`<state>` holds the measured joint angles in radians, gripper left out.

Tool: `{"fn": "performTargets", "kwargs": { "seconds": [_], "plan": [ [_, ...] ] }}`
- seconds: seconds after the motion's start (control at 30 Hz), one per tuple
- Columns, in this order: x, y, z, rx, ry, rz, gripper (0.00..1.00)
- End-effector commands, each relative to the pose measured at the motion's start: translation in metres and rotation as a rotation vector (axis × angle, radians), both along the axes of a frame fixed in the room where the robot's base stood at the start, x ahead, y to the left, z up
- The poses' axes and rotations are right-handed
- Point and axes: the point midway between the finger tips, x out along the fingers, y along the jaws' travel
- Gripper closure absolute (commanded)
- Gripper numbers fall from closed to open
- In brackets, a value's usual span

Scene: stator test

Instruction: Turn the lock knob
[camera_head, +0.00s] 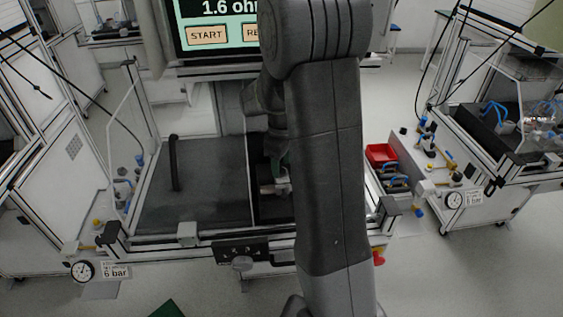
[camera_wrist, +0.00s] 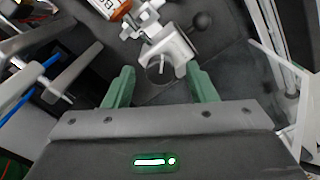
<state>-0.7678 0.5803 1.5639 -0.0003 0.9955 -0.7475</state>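In the wrist view my gripper (camera_wrist: 162,79) has its two green fingers spread wide apart. A silver clamp-like part (camera_wrist: 172,50) with a round end lies ahead of and partly between the fingertips; I see no finger touching it. In the head view my gripper (camera_head: 277,163) is mostly hidden behind my arm, above the silver part (camera_head: 275,187) in a dark bay.
An orange-labelled part (camera_wrist: 108,6) lies at the top of the wrist view. The station's dark bed (camera_head: 200,190) is open, with a black upright handle (camera_head: 174,163) on its left. A red bin (camera_head: 381,154) stands right. A screen (camera_head: 218,25) with START is behind.

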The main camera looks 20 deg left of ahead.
Motion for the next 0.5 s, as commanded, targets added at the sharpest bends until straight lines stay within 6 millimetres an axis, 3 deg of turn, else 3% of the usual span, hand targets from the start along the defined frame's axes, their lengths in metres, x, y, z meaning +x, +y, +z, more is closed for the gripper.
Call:
{"fn": "performTargets", "kwargs": {
  "seconds": [0.27,0.5],
  "plan": [
    [0.0,0.0,0.011,0.001,-0.001,0.0,0.49],
    [0.0,0.0,0.06,0.004,-0.003,0.0,0.49]
  ]
}}
